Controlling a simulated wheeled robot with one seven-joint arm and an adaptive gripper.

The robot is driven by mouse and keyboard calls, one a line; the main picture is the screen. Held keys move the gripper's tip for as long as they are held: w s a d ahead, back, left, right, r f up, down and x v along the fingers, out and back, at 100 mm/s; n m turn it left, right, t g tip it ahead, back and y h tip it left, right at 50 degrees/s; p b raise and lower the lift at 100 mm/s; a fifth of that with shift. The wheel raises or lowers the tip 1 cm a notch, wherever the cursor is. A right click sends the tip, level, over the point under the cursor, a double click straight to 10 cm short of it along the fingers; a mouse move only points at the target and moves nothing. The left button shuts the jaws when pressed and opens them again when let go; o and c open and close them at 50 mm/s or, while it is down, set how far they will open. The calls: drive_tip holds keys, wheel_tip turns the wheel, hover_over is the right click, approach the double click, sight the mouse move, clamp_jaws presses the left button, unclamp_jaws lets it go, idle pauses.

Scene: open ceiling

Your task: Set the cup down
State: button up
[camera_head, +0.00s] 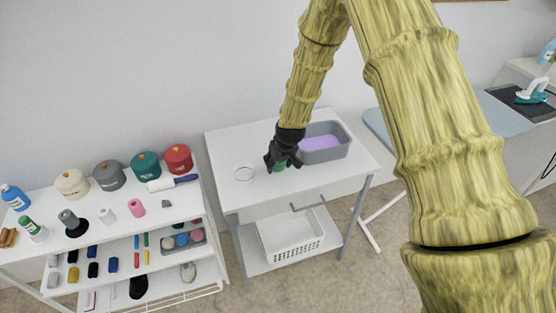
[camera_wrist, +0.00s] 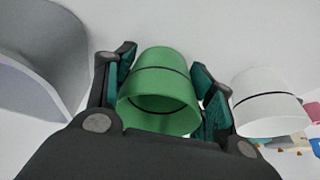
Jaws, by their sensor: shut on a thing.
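A green cup (camera_wrist: 162,85) with a dark band sits between the two fingers of my gripper (camera_wrist: 165,95); the fingers press on its sides. In the head view the green cup (camera_head: 280,166) shows only in part beside my dark gripper (camera_head: 276,164), over the white table (camera_head: 230,142). The cup is low over the tabletop; I cannot tell whether its base touches it. A second cup, white with a dark line (camera_wrist: 268,102), stands at the right in the wrist view, and a pale round cup (camera_head: 244,174) shows left of my gripper in the head view.
A grey tub (camera_head: 325,155) with purple inside stands right of my gripper on the table. The table's front and left parts are mostly bare. A white basket (camera_head: 290,238) sits on the lower shelf. A crowded shelf with pots (camera_head: 145,166) stands at the left.

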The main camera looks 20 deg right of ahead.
drive_tip(key=shift+f+b, duration=0.35)
drive_tip(key=shift+f, duration=0.3)
drive_tip(key=o, duration=1.2)
drive_tip(key=shift+r, duration=0.15)
